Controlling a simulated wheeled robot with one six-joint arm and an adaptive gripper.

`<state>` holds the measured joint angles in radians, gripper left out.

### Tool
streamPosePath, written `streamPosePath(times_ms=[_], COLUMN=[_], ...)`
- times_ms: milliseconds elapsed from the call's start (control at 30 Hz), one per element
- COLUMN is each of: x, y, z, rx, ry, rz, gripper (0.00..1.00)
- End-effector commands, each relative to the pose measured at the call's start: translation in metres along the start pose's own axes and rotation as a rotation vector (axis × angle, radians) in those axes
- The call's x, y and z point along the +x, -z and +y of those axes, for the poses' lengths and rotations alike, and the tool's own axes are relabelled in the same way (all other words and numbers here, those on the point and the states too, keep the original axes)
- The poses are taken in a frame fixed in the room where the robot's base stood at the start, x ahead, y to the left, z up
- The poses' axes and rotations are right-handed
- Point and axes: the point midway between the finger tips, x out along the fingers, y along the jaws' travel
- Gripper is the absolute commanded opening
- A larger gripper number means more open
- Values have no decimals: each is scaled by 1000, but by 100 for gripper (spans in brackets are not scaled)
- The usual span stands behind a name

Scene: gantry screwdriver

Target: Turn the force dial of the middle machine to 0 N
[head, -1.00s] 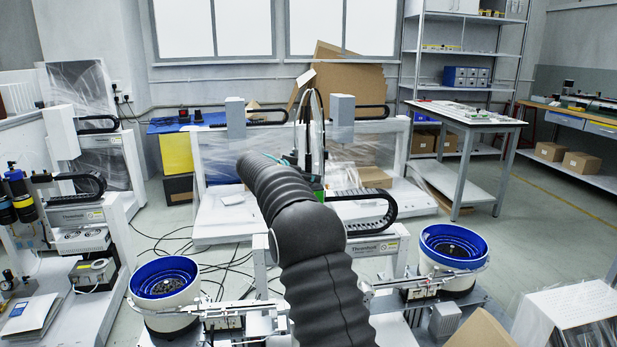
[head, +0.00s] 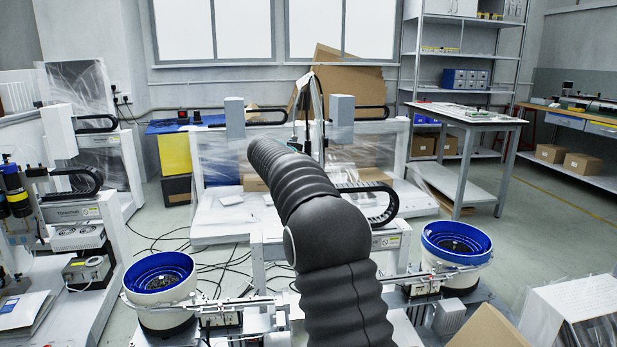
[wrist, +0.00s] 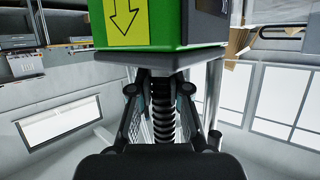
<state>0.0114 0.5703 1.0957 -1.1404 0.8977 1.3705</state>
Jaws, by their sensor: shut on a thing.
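The middle machine (head: 258,252) stands in front of me in the head view, partly behind my arm. Its green housing (wrist: 160,32), with a yellow arrow label (wrist: 124,20), fills the top of the wrist view. My gripper (wrist: 160,78) reaches up to the housing's grey underside, with a finger on each side of a black ribbed column (wrist: 163,118). The fingers are shut on a part under the housing. The tips hide that part, and I cannot make out the force dial or its reading. My arm hides the gripper in the head view.
Blue-rimmed feeder bowls stand left (head: 160,276) and right (head: 456,243) of the middle machine. Another machine (head: 75,212) stands at the far left, and a plastic-wrapped gantry (head: 215,232) stands behind. Floor (head: 560,235) is clear at the right.

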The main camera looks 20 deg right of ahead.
Motion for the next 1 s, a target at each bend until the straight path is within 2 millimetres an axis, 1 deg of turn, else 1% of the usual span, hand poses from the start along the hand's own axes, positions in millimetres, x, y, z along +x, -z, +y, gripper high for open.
streamPosePath(times_ms=[33,433,467,500,533,567,867,1000], x=[1,-1,0,-1,0,0,-2,-12], y=[-3,0,0,0,0,0,0,0], z=[1,0,0,0,0,0,0,0], rx=[-5,-14,-14,-14,-14,-14,-13,-13], ry=[12,31,30,30,30,30,30,30], rz=[1,2,2,2,2,2,2,2], gripper=[0,0,21,31,39,41,41,41])
